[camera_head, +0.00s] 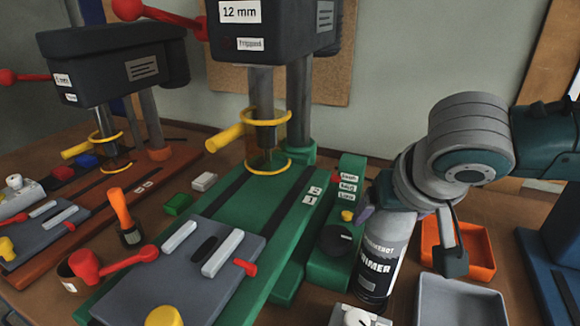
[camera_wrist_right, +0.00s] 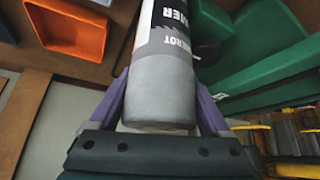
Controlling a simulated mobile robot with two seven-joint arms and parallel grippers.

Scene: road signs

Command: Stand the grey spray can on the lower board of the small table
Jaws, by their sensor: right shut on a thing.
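The grey spray can (camera_head: 376,272) has a white and black PRIMER label and stands roughly upright at the right of the green drill base in the head view. My right gripper (camera_head: 408,226) is shut around its upper grey part. In the wrist view the can (camera_wrist_right: 163,85) sits between the two purple fingers of the right gripper (camera_wrist_right: 160,108). I cannot tell whether the can's bottom touches the bench. No small table with a lower board can be made out. My left gripper is not in view.
An orange tray (camera_head: 482,272) and a grey tray (camera_head: 462,306) lie to the can's right. A green control box (camera_head: 328,272) is close on its left. The green drill press (camera_head: 275,195) rises at the middle. Tools crowd the bench at left.

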